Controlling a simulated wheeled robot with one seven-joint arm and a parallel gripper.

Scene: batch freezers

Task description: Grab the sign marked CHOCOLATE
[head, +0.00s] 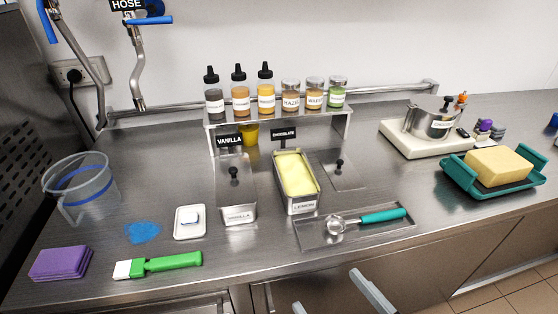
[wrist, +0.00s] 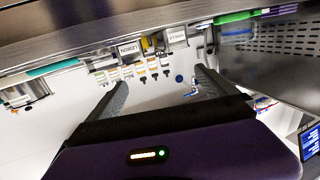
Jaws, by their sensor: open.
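The CHOCOLATE sign (head: 284,131) is a small black plate with white letters. In the head view it stands upright behind the open LEMON pan (head: 304,209), under the front edge of the bottle shelf (head: 228,118). A similar VANILLA sign (head: 229,140) stands to its left. I cannot make out the CHOCOLATE sign in the wrist view. My gripper (head: 328,290) is at the bottom of the head view, in front of the counter and well apart from the sign. In the wrist view my gripper (wrist: 161,76) has its two grey fingers spread, with nothing between them.
A lidded VANILLA pan (head: 238,212) is left of the LEMON pan; a knobbed lid (head: 339,172) is to its right. A teal-handled scoop (head: 370,217) lies in front. Bottles and jars (head: 266,88) line the shelf.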

